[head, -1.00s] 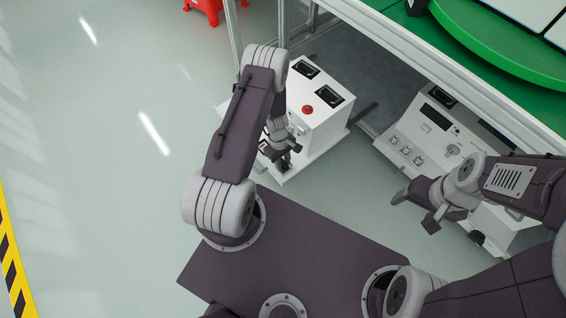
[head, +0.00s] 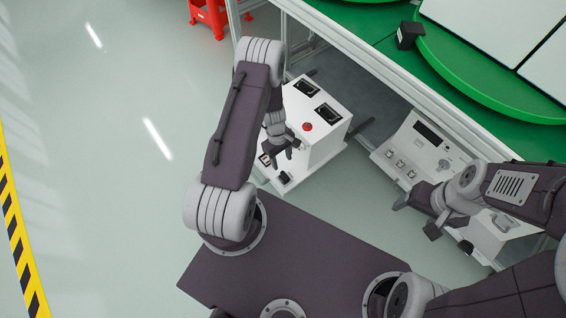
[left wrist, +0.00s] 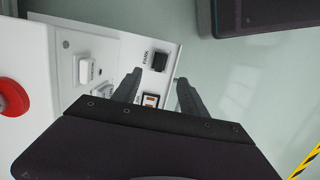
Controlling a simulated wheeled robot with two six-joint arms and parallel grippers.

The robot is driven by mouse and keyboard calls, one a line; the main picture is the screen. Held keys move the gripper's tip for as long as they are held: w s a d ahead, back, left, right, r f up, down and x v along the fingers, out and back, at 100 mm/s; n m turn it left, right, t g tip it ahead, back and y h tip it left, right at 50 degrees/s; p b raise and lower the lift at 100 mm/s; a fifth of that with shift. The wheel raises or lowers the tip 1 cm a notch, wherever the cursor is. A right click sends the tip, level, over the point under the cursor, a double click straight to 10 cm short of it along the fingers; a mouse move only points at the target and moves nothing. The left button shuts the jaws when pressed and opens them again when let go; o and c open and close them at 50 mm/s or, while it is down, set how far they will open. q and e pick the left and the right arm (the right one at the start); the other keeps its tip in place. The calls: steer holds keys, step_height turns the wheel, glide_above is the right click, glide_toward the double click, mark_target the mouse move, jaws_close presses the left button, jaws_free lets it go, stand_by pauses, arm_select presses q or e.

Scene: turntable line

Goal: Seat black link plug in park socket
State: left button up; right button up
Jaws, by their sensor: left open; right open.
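The black link plug (left wrist: 160,62) is a small dark block beside the PARK label on the white cabinet's ledge in the left wrist view. It stands at the park socket, whose opening it hides; I cannot tell how deep it sits. It also shows in the head view (head: 285,176). The link socket (left wrist: 150,100), with orange and white inside, shows bare between my fingers. My left gripper (left wrist: 157,88) is open and empty, apart from the plug; it also shows in the head view (head: 281,158).
The white cabinet (head: 325,138) carries a red button (head: 307,127) and black panel meters. A white switch (left wrist: 88,71) stands near the ledge. Right is a white control unit (head: 408,148) under the green-topped table. A black block (head: 408,35) stands on that table. Floor at left is clear.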

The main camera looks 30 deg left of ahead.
arm_select(q)
steer(key=d+r+m+t, duration=0.1)
steer(key=d+r+m, duration=0.15)
steer(key=r, duration=0.45)
steer(key=d+r+m, duration=0.1)
steer(key=r+m, duration=0.3)
steer(key=r, duration=0.3)
steer(key=s+d+r+m+t+y, duration=0.1)
steer(key=s+d+r+m, duration=0.2)
steer(key=s+r+m, duration=0.4)
step_height(320, 180, up, 4)
steer(key=shift+s+r, duration=0.15)
steer(key=shift+s, duration=0.95)
steer(key=shift+r, duration=0.1)
